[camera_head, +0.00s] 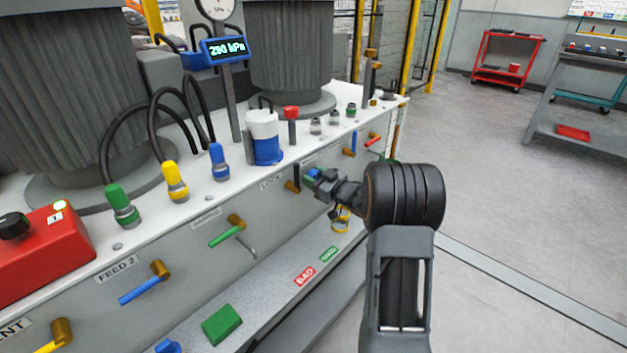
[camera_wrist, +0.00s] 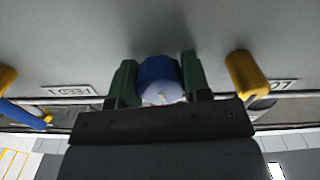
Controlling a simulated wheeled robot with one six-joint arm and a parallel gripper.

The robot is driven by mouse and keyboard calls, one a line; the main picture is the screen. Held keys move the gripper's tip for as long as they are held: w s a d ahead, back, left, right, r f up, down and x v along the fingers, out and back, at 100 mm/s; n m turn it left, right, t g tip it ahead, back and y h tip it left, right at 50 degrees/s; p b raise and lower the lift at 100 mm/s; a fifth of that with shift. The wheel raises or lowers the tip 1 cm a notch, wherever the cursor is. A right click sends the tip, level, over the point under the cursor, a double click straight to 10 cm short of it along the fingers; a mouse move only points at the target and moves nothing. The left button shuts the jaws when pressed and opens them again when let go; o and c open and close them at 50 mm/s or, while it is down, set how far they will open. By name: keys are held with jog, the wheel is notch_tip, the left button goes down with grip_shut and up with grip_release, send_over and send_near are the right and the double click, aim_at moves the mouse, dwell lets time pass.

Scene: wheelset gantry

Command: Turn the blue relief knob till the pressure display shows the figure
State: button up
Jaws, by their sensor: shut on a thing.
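The blue relief knob (camera_wrist: 156,74) is on the grey front panel in the wrist view, with a pale end facing the camera. My gripper (camera_wrist: 159,82) has its two green fingers on either side of the knob, shut on it. In the head view my gripper (camera_head: 315,180) reaches the panel's front face, and its fingers and wrist mostly hide the knob. The pressure display (camera_head: 226,49) is a blue box on a post; its small lit text looks like 280 kPa, though the middle digit is hard to read.
A valve with a yellow-brown body (camera_wrist: 246,75) sits close right of my gripper in the wrist view; another with a blue handle (camera_wrist: 22,115) is at left. In the head view a green-handled valve (camera_head: 227,233) is left of my gripper. The floor (camera_head: 500,220) at right is clear.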

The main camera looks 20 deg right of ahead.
jog(key=shift+n, duration=0.8)
jog(key=o, duration=0.9)
jog(key=shift+o, duration=0.2)
jog(key=p+v, duration=0.2)
jog(key=v, duration=1.2)
jog(key=shift+p, duration=0.3)
